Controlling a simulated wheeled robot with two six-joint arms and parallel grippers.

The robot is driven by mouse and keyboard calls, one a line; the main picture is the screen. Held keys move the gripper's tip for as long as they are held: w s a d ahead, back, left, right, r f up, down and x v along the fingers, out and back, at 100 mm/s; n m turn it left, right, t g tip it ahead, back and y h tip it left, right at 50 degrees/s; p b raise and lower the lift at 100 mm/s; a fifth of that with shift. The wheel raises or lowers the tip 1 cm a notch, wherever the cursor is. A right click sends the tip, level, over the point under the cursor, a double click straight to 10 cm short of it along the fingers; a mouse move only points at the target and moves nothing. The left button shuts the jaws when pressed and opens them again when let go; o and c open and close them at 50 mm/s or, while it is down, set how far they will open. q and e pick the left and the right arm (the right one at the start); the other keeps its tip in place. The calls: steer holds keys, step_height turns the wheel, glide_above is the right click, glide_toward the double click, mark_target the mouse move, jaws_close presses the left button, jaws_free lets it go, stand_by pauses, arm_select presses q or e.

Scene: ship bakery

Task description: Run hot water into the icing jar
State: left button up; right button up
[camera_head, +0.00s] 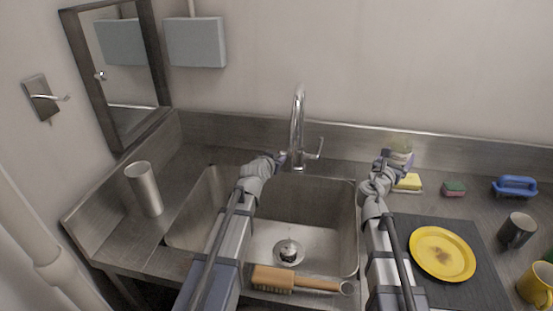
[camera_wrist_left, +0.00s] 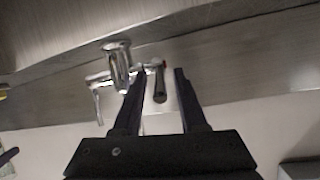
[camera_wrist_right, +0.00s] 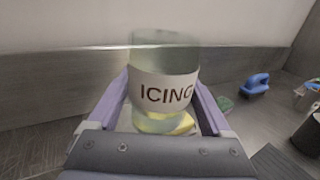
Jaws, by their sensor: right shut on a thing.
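The icing jar (camera_wrist_right: 163,85) is clear glass with a white "ICING" label and looks upright. My right gripper (camera_head: 397,161) is shut on it; the jar (camera_head: 401,145) is at the back, right of the sink. I cannot tell whether it touches the counter. The chrome tap (camera_head: 298,125) stands behind the sink (camera_head: 335,225), with a lever (camera_head: 316,152) on its right. My left gripper (camera_head: 282,158) is at the tap's left side. In the left wrist view, its fingers (camera_wrist_left: 160,72) are apart, with a tap handle (camera_wrist_left: 159,85) showing between them. No water is visible.
A wooden brush (camera_head: 295,280) lies on the sink's front edge. A steel cup (camera_head: 145,188) stands left. A yellow sponge (camera_head: 408,182), green sponge (camera_head: 454,188), blue brush (camera_head: 515,186), yellow plate (camera_head: 442,253), dark mug (camera_head: 516,230) and yellow mug (camera_head: 537,288) are right.

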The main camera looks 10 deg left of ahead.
arm_select(q)
jaws_close()
stand_by(1.2)
